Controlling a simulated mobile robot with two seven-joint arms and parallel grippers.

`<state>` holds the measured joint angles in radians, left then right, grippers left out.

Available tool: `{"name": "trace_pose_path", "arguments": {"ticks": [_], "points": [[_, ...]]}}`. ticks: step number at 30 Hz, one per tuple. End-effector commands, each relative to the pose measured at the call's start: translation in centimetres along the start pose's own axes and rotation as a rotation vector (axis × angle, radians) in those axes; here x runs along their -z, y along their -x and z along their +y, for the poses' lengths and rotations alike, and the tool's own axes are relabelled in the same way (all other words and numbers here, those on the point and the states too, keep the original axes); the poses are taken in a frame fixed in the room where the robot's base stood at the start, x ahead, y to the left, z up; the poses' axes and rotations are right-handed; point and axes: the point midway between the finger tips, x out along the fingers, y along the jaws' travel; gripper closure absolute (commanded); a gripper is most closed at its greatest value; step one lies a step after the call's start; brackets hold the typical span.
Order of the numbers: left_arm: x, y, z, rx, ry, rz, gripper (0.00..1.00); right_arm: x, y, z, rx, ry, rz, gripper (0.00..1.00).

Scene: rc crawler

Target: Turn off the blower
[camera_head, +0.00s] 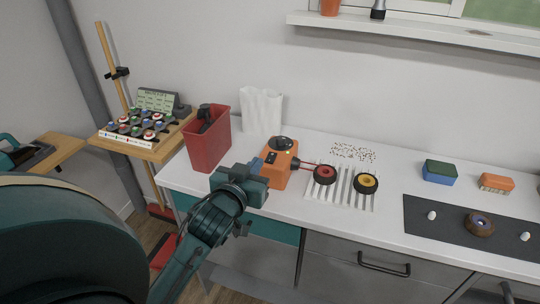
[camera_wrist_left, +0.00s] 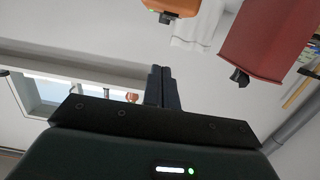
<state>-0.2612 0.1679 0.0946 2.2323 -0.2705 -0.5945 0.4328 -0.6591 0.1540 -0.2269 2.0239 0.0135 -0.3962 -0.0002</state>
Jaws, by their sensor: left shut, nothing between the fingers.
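An orange device with a black round top (camera_head: 281,160), which looks like the blower, stands on the white counter. A thin red nozzle points right from it, toward a red-hubbed wheel (camera_head: 325,175). My left gripper (camera_head: 257,165) is at the device's left side, overlapping its edge in the head view; I cannot tell whether they touch. In the left wrist view its fingers (camera_wrist_left: 161,88) are together and empty, and the orange device (camera_wrist_left: 172,6) shows at the top edge. Any switch on the device is too small to make out. My right gripper is not in view.
A red bin (camera_head: 208,139) and a white bag (camera_head: 262,110) stand left of and behind the device. A yellow-hubbed wheel (camera_head: 366,184) is on a slotted rack. A dark mat (camera_head: 465,245), a sponge (camera_head: 439,171) and an orange block (camera_head: 496,183) are at right.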

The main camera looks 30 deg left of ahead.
Motion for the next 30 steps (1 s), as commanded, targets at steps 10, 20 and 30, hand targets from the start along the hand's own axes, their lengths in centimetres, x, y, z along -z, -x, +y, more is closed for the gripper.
{"name": "trace_pose_path", "arguments": {"ticks": [10,20,30], "points": [[0.5,-0.1,-0.3,0.008,0.004,0.009,1.00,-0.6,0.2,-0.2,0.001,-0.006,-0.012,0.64],[0.7,-2.2,-0.2,0.007,0.004,0.011,1.00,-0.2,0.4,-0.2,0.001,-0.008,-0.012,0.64],[0.7,-9.3,-0.3,0.008,0.004,0.010,1.00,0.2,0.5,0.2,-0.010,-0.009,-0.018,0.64]]}}
